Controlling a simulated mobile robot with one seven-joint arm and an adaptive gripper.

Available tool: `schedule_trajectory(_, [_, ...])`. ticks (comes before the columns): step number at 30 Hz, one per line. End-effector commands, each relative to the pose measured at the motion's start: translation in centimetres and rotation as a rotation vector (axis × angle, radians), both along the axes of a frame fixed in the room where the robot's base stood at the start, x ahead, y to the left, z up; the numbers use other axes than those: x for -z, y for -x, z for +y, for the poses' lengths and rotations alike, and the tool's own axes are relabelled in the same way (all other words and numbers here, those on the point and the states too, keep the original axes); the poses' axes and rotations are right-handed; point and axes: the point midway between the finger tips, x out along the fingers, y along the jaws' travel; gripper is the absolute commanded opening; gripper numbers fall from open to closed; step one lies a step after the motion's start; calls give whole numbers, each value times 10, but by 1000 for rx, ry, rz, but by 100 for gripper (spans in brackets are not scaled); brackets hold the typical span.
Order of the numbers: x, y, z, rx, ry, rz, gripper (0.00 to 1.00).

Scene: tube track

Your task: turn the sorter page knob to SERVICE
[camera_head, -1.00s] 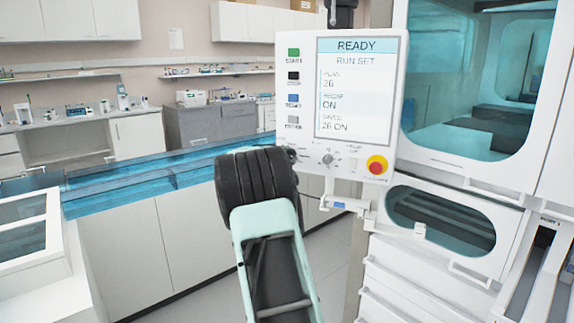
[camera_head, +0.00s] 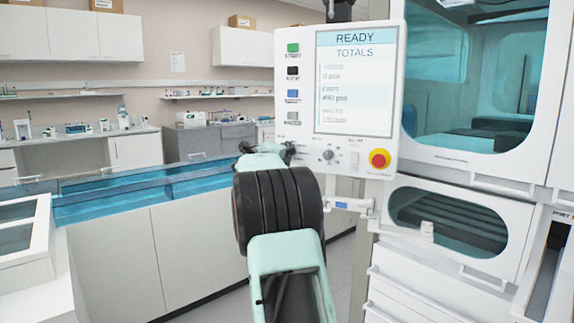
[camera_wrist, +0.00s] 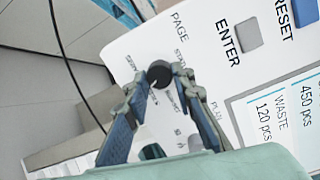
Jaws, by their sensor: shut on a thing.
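The dark page knob (camera_wrist: 158,73) sits under the PAGE label on the white control panel (camera_wrist: 205,75). My gripper (camera_wrist: 158,82) is shut on it, one finger on each side. The panel's screen (camera_head: 355,85) reads READY and TOTALS, with several lines of counts in pcs. The small lettering around the knob is partly covered by the fingers, and the knob's pointer direction is hard to make out.
The white machine (camera_head: 455,172) stands at right.

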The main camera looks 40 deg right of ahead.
Motion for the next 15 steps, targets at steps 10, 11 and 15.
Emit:
schedule_trajectory(10, [6,1,0,1,-160,-288,0])
schedule_trajectory(11, [6,1,-1,0,-173,-310,0])
schedule_trajectory(15, [6,0,0,1,-231,-411,0])
